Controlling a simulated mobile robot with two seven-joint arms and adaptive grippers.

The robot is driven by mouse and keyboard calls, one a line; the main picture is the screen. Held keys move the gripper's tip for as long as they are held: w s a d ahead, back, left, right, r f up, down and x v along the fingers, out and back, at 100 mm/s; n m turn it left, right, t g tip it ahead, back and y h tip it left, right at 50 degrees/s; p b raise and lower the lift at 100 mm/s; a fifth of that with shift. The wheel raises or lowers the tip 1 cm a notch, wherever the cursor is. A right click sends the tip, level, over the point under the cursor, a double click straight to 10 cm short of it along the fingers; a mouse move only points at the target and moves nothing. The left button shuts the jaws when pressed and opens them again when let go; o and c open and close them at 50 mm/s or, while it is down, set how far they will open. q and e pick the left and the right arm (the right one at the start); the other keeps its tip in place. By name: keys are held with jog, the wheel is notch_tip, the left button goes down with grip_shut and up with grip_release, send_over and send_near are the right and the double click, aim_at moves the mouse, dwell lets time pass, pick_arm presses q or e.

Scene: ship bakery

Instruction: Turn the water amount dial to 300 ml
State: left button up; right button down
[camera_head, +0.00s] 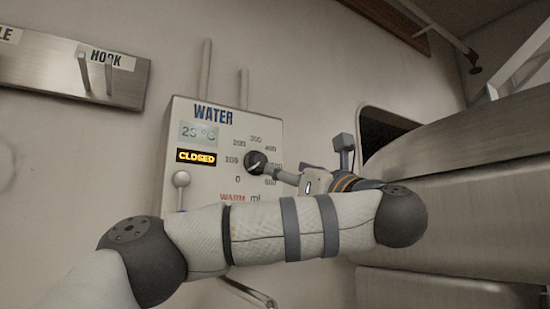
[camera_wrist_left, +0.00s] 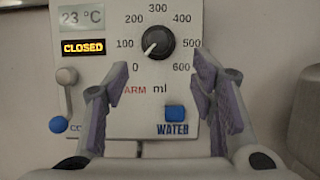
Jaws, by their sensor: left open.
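The black water amount dial (camera_head: 256,162) is on the white water panel (camera_head: 215,134), ringed by marks from 0 to 600. The dial also shows in the left wrist view (camera_wrist_left: 158,43), its white pointer aimed lower left, between 0 and 100. My left gripper (camera_head: 287,174) faces the panel just right of the dial in the head view. In the left wrist view its two purple-padded fingers (camera_wrist_left: 160,76) are spread apart, below the dial, with nothing between them. Contact with the panel cannot be told. My right gripper is in neither view.
The panel has a display reading 23 °C (camera_wrist_left: 82,17), a yellow CLOSED sign (camera_wrist_left: 82,47), a lever (camera_wrist_left: 66,88) and a blue button (camera_wrist_left: 175,112). A hook rail (camera_head: 125,80) is at left. A large metal machine (camera_head: 470,200) stands close at right.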

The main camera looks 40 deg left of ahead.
aim_at(261, 160)
pick_arm(q)
jog(key=p+x, duration=0.5)
jog(key=x, duration=0.5)
jog(key=shift+s+a+r, duration=0.1)
jog(key=shift+a+r, duration=0.2)
jog(key=shift+a, duration=0.05)
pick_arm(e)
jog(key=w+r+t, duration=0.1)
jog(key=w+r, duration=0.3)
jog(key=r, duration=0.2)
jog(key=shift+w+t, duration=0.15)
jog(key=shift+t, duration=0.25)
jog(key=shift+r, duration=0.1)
pick_arm(q)
jog(key=c, duration=1.1)
